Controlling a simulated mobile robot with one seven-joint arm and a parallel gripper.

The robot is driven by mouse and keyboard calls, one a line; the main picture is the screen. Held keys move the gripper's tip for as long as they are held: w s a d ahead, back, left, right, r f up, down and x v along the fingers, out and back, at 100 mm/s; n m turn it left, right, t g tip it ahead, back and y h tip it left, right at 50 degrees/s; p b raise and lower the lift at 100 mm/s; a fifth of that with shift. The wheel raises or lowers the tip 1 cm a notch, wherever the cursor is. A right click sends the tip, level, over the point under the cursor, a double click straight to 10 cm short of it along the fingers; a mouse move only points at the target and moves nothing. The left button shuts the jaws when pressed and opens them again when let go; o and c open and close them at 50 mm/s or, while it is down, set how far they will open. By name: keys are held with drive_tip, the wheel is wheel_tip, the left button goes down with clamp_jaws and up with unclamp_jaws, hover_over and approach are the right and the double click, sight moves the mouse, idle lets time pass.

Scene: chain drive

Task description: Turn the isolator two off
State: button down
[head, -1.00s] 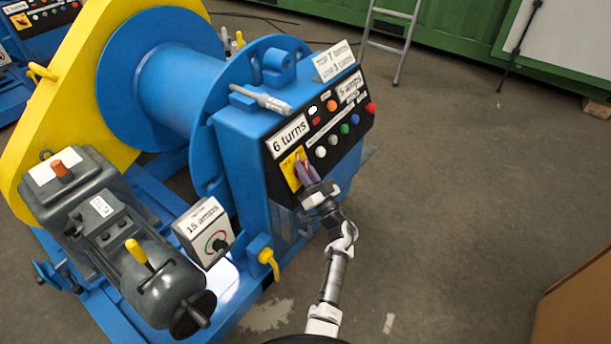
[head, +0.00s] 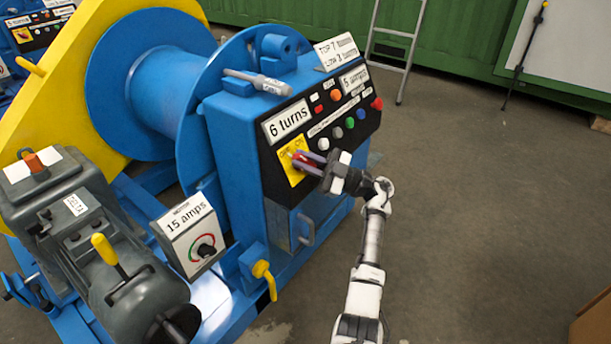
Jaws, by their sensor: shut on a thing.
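The isolator is a red rotary handle (head: 301,157) on a yellow plate (head: 286,153) at the lower left of the black control panel (head: 318,118), in the head view. My gripper (head: 303,161) reaches in from the right, its fingers on the red handle. It is shut on the handle, and the fingers hide part of it. The handle lies slanted across the plate. The plate carries small lettering, too small to read surely. I cannot tell which of the isolators this one is.
A white "6 turns" label (head: 286,122) sits just above the isolator. Several coloured buttons (head: 349,121) are close to its right. A yellow lever (head: 264,271) and a "15 amps" box (head: 191,233) stand lower left. Open floor (head: 470,190) lies to the right.

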drive_tip(key=shift+f+n+g+h+b, duration=0.2)
drive_tip(key=shift+n+g+h+b, duration=0.2)
drive_tip(key=shift+n+g+b, duration=1.3)
drive_tip(key=shift+r+n, duration=0.1)
drive_tip(key=shift+n, duration=0.3)
drive_tip(key=c, duration=1.4)
unclamp_jaws()
drive_tip(key=shift+o, duration=0.2)
drive_tip(key=b+v, duration=0.2)
drive_tip(key=v, duration=1.1)
drive_tip(key=shift+d, duration=0.4)
